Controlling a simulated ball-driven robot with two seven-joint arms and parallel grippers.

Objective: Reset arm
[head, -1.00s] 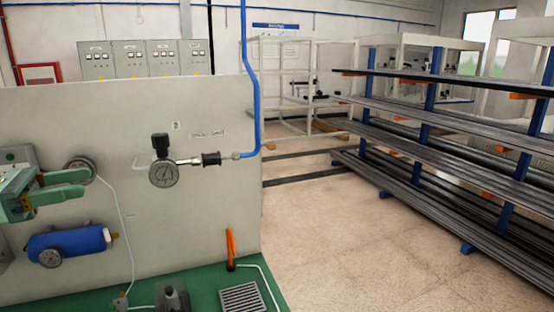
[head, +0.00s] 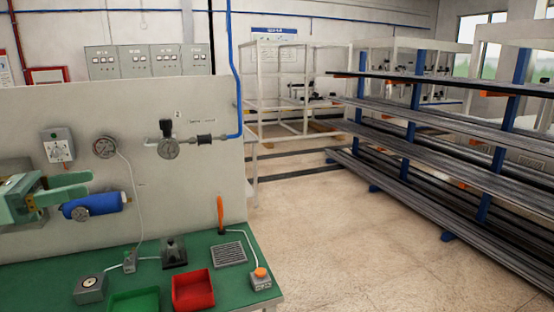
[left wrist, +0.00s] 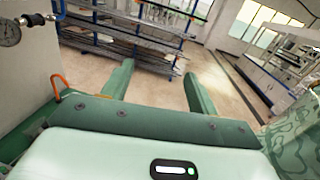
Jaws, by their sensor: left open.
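My left gripper (head: 88,184) comes in from the left edge of the head view, in front of the grey panel (head: 200,95). Its two green fingers point right and stand apart with nothing between them. In the picture the lower finger lies just above a blue cylinder (head: 95,205). I cannot tell how far the gripper is from the cylinder or the panel. In the left wrist view the fingers (left wrist: 158,70) are spread and empty, with open floor and racks beyond. My right gripper is in neither view.
The green bench (head: 50,275) carries a red bin (head: 193,290), a green bin (head: 135,301), a grate (head: 229,254) and an orange-topped box (head: 261,279). Gauges and a blue pipe (head: 235,75) are on the panel. Long racks (head: 440,140) stand right; the floor between is clear.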

